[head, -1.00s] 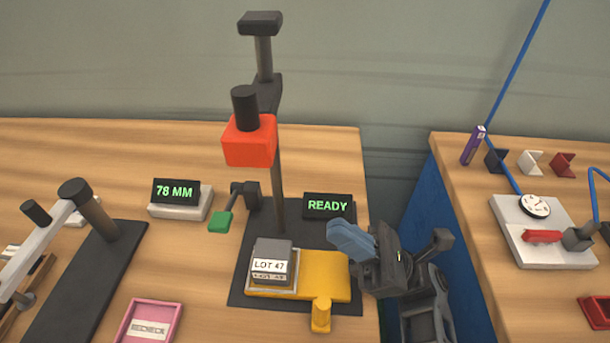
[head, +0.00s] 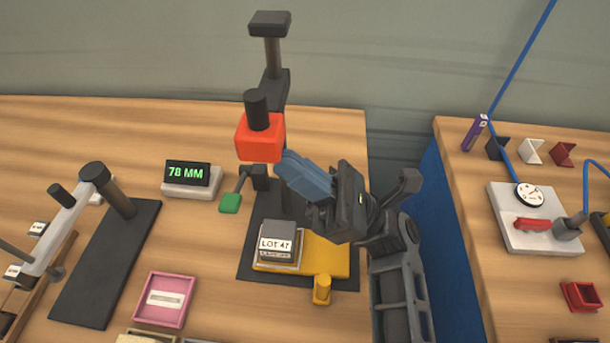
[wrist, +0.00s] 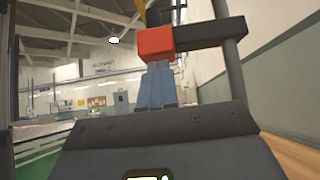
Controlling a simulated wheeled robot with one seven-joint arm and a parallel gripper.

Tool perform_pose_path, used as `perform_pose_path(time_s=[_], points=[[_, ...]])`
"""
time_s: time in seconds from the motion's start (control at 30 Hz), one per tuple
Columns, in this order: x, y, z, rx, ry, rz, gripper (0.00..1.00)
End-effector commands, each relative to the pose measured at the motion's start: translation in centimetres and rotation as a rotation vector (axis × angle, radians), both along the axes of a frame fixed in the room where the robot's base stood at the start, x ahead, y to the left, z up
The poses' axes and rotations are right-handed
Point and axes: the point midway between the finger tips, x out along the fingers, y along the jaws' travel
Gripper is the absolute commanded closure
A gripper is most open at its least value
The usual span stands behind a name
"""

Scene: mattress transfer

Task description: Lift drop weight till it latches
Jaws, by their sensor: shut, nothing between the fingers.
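The drop weight is a red block (head: 259,137) with a black knob on top, high on a dark upright stand. It also shows in the wrist view (wrist: 156,43). My gripper (head: 283,165) has blue-grey fingers, shut and empty. Its tips are at the weight's lower right edge in the head view. In the wrist view the fingers (wrist: 157,82) point up at the underside of the weight. I cannot tell whether they touch it. Below, a grey block labelled LOT 47 (head: 279,241) sits on a yellow slide (head: 325,262). A green-tipped lever (head: 230,203) stands left of the post.
A display reading 78 MM (head: 188,176) stands to the left. A pink tray (head: 166,299) lies at the front left, near a light-grey lever arm (head: 62,229). A gap separates this bench from the right bench, which holds a gauge plate (head: 525,235).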

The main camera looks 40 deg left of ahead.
Motion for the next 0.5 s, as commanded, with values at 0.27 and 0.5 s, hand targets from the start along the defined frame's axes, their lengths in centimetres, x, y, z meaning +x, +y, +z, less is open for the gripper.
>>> perform_pose_path(time_s=[0.27,0.5], points=[[0.01,-0.04,0.53,-0.001,0.001,0.0,1.0],[0.01,-0.04,0.88,0.0,0.001,0.001,1.0]])
